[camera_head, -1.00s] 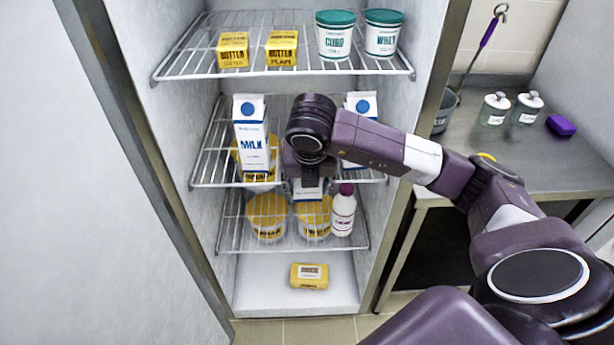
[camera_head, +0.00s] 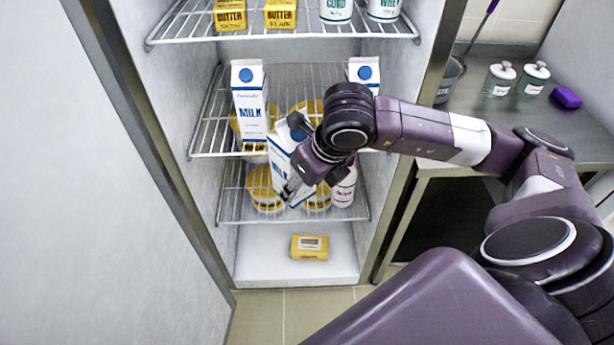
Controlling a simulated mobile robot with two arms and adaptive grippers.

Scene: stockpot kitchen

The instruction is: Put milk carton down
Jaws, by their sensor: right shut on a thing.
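A white and blue milk carton (camera_head: 281,150) is held by my right gripper (camera_head: 299,172), which is shut on it. The carton is tilted, in front of the fridge shelves, and the gripper partly covers it. Another milk carton (camera_head: 250,105) stands upright on the middle wire shelf (camera_head: 212,140) at the left. A third carton (camera_head: 364,72) stands at the right of that shelf, mostly hidden behind my right arm. My left gripper is not in view.
Yellow-topped tubs (camera_head: 265,190) and a white bottle (camera_head: 343,188) stand on the lower wire shelf. A yellow cheese pack (camera_head: 309,247) lies on the fridge floor. Butter packs (camera_head: 230,15) are on the top shelf. The fridge door (camera_head: 90,200) is at the left.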

